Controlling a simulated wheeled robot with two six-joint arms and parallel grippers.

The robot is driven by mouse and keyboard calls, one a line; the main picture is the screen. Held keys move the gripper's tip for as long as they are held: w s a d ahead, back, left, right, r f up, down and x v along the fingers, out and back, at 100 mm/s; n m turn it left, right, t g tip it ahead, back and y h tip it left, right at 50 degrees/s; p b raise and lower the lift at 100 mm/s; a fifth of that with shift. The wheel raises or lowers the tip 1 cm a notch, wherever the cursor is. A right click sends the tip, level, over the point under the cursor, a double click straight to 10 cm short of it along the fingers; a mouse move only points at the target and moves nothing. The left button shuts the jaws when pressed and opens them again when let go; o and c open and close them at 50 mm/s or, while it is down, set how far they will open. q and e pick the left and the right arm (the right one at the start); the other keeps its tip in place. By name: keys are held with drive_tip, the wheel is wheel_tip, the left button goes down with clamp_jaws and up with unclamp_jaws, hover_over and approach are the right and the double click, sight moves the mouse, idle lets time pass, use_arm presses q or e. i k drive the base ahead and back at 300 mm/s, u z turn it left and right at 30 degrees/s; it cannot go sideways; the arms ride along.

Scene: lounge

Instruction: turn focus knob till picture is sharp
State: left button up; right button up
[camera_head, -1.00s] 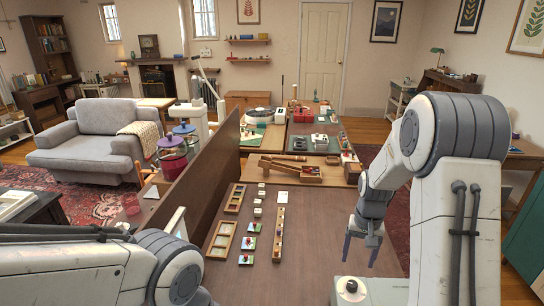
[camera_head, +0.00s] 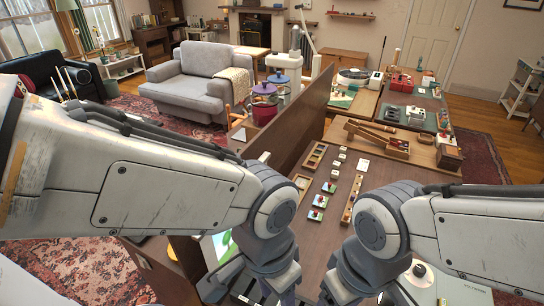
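I see nothing held in either one.
The brown table (camera_head: 318,233) carries small trays, tiles and a long wooden rack (camera_head: 352,199). A wooden partition (camera_head: 292,130) stands along its left side. A wooden box (camera_head: 390,146) stands at the table's far end. A grey armchair (camera_head: 205,80) is beyond.

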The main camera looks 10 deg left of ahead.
sight(419, 270)
drive_tip(key=u, duration=0.3)
drive_tip(key=k, duration=0.2)
drive_tip(key=u, duration=1.3)
drive_tip(key=k, duration=0.7)
drive_tip(key=z, duration=1.1)
drive_tip(key=i, duration=0.5)
drive_tip(key=u, duration=0.05)
